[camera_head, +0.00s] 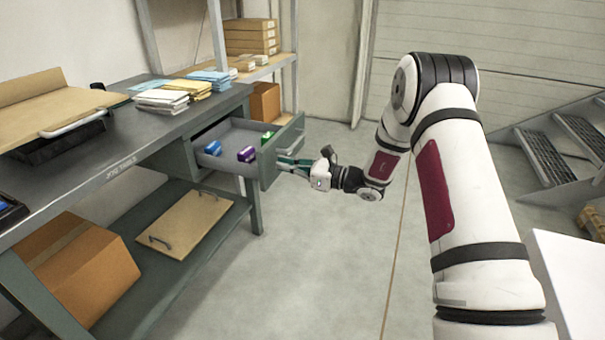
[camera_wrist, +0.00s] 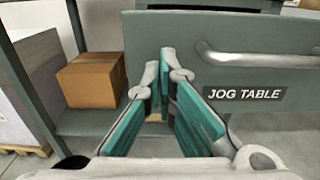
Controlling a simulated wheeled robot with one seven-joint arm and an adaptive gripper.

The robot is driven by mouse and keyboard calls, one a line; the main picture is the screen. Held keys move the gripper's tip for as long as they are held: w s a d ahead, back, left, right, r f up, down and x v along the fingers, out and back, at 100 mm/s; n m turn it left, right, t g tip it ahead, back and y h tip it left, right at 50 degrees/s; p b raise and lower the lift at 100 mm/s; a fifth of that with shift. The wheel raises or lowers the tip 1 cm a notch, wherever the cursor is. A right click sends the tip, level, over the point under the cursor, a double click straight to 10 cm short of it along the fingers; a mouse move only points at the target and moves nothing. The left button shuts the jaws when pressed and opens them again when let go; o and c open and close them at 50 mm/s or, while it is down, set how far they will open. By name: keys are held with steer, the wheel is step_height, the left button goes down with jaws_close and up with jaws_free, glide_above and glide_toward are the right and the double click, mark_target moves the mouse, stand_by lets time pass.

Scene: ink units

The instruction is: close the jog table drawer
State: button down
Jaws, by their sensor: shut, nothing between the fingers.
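The jog table drawer (camera_head: 228,137) is pulled out from under the workbench top, and its inside shows in the head view. Its grey-green front panel (camera_wrist: 222,35) fills the upper right of the wrist view, with a metal bar handle (camera_wrist: 265,60) and a "JOG TABLE" label (camera_wrist: 244,94). My gripper (camera_head: 282,161) is at the outer side of the drawer front in the head view. In the wrist view my gripper (camera_wrist: 168,72) has its teal-padded fingers shut and empty, left of the handle and pointing at the panel. Whether the fingertips touch the panel is unclear.
Small purple boxes (camera_head: 247,154) and other coloured ones lie in the drawer. The workbench (camera_head: 110,160) carries paper stacks (camera_head: 161,101) and has a lower shelf with a cardboard box (camera_head: 75,268). Another carton (camera_wrist: 91,80) stands behind. The floor (camera_head: 310,260) right of the bench is clear.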

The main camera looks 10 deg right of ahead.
steer(key=shift+x, duration=1)
